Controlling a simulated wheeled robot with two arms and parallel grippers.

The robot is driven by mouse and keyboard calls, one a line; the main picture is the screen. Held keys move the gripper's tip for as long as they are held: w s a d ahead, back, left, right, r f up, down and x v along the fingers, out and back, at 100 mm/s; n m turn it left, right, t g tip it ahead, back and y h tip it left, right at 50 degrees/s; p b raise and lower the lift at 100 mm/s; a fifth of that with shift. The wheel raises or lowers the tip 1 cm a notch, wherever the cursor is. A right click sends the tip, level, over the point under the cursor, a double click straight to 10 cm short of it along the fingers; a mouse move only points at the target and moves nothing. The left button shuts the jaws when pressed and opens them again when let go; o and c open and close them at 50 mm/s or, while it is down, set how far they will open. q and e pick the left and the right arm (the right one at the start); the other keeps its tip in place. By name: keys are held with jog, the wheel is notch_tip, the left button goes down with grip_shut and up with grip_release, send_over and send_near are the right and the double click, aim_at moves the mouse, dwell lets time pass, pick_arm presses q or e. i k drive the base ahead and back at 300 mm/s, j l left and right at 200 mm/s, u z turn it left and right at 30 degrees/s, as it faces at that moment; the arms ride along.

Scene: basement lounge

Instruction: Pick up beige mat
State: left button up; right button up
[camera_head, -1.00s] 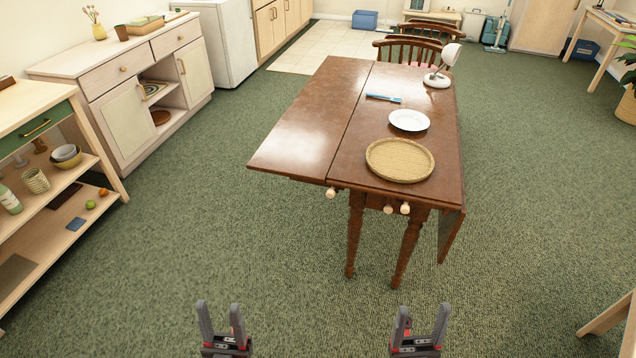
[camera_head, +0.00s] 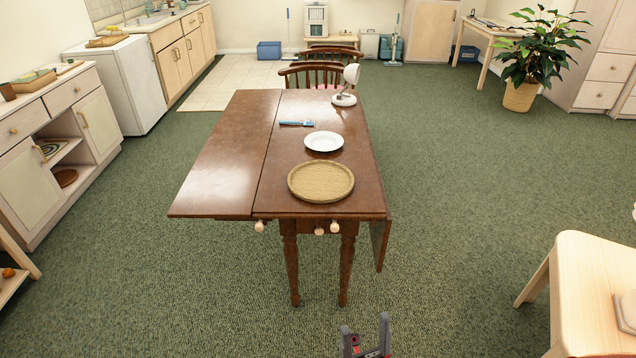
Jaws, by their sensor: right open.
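The beige mat (camera_head: 321,182) is round and woven with a raised rim. It lies on the near right part of the brown drop-leaf table (camera_head: 222,187), close to the table's near edge. My right gripper (camera_head: 366,335) is at the bottom edge of the view, open and empty, low in front of the table and well apart from the mat. My left gripper is outside the view.
A white plate (camera_head: 324,141), a blue item (camera_head: 297,123) and a white lamp (camera_head: 346,87) are behind the mat on the table. Chairs (camera_head: 309,75) stand at the far end. A pale wooden table (camera_head: 583,270) stands at right. Green carpet is clear in front.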

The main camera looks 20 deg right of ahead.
aim_at(320, 181)
jog(key=i+l, duration=0.15)
jog(key=l, duration=0.2)
jog(key=i+l, duration=0.2)
jog(key=l, duration=0.15)
jog(key=i+l, duration=0.15)
jog(key=l, duration=0.2)
jog(key=i+l, duration=0.15)
jog(key=l, duration=0.2)
jog(key=i+l+u, duration=0.1)
jog(key=l, duration=0.25)
jog(key=i, duration=0.1)
